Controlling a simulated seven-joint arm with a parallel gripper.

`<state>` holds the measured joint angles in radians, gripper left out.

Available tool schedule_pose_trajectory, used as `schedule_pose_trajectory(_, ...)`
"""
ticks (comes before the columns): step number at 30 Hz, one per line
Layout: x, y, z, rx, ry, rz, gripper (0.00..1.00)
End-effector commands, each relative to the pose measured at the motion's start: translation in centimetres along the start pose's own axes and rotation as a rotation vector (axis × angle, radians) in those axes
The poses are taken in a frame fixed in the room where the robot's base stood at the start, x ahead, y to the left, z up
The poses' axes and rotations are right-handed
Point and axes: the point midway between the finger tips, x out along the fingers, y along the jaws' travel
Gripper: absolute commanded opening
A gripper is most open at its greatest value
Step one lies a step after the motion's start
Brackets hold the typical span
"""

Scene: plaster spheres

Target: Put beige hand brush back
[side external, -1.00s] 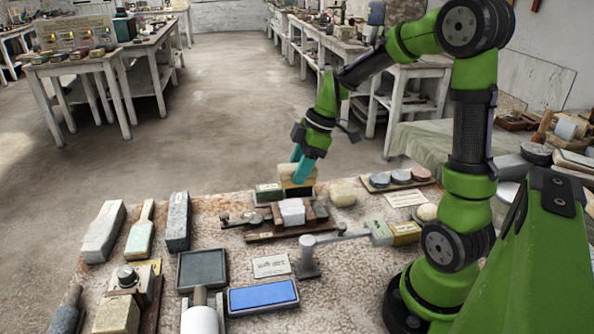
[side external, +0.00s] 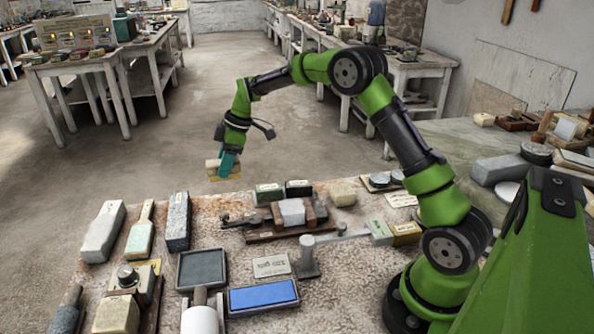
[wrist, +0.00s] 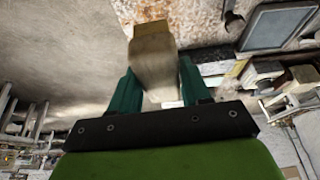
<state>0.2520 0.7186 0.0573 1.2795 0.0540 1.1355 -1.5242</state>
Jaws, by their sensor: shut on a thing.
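The beige hand brush (side external: 213,165) is a pale, blocky thing held in the teal fingers of my gripper (side external: 229,163). It hangs in the air past the back edge of the worktable (side external: 350,265), with floor behind it in the side view. In the wrist view, the brush (wrist: 153,58) sits between the two fingers of my gripper (wrist: 157,80) and reaches out beyond their tips. My gripper is shut on it. The fingers hide part of its sides, and its bristles cannot be made out clearly.
A grey stone block (side external: 178,221) and a green-and-white brush-like tool (side external: 141,232) lie at the left. A blue-topped block (side external: 263,296) lies in front.

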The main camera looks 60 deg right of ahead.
Motion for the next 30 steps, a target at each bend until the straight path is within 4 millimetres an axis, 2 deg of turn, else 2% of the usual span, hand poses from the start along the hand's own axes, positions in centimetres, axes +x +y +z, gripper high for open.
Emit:
schedule_pose_trajectory(3, 0.0, 0.4, -0.1, 0.027, -0.001, 0.008, 0.22)
schedule_pose_trajectory(10, 3.9, 0.3, 1.5, 0.037, -0.002, 0.011, 0.22)
schedule_pose_trajectory(17, 5.7, 0.4, 2.3, 0.035, 0.0, 0.014, 0.22)
schedule_pose_trajectory(24, 8.6, 0.3, 3.5, 0.035, -0.001, 0.013, 0.22)
schedule_pose_trajectory(30, 8.6, 0.4, 3.5, 0.034, 0.001, 0.015, 0.22)
